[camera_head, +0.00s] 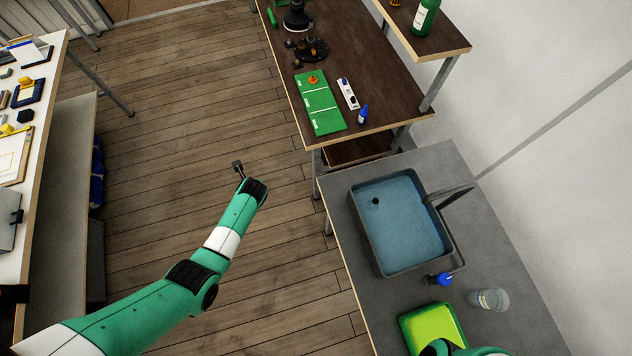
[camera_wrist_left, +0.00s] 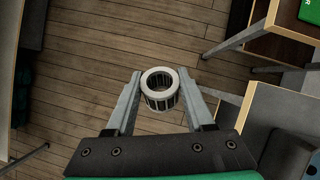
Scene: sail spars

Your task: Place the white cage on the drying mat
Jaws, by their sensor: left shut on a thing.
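The white cage (camera_wrist_left: 160,88) is a short ring-topped cylinder with dark slots in its side. In the left wrist view it sits between the two grey fingers of my left gripper (camera_wrist_left: 160,92), which is shut on it. In the head view my left gripper (camera_head: 238,167) is over open floor, left of the sink counter, and the cage cannot be made out there. A yellow-green mat with a green rim (camera_head: 410,322) lies on the grey counter below the sink, partly covered by my right arm. I cannot tell for sure whether it is the drying mat. My right gripper is not visible.
A dark table behind carries a green marked mat (camera_head: 320,105) and small items. A cluttered workbench (camera_head: 42,95) stands left. The floor between is clear.

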